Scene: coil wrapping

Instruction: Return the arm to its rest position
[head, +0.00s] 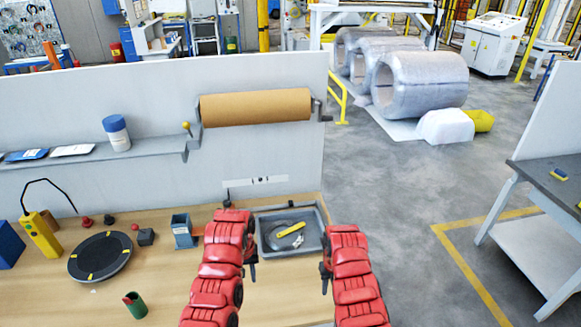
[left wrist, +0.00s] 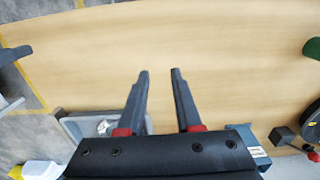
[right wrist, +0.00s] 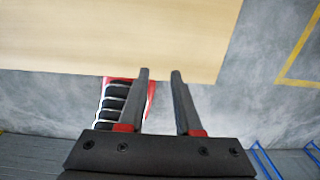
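My left gripper (head: 252,268) hangs over the wooden table, just left of the grey tray's front corner. In the left wrist view its two fingers (left wrist: 160,72) are apart with only bare table between them. My right gripper (head: 325,280) is at the table's right edge, just beside the tray's front right corner. In the right wrist view its two fingers (right wrist: 161,72) are apart and empty, pointing towards the table edge. Both red arms come in from the bottom of the head view.
The grey tray (head: 263,217) holds a yellow-handled tool (head: 291,229). A black round turntable (head: 100,257), a blue-grey box (head: 182,230) and a green cylinder (head: 135,305) stand on the table (head: 60,300). A brown paper roll (head: 256,106) hangs on the back panel. Open floor lies right.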

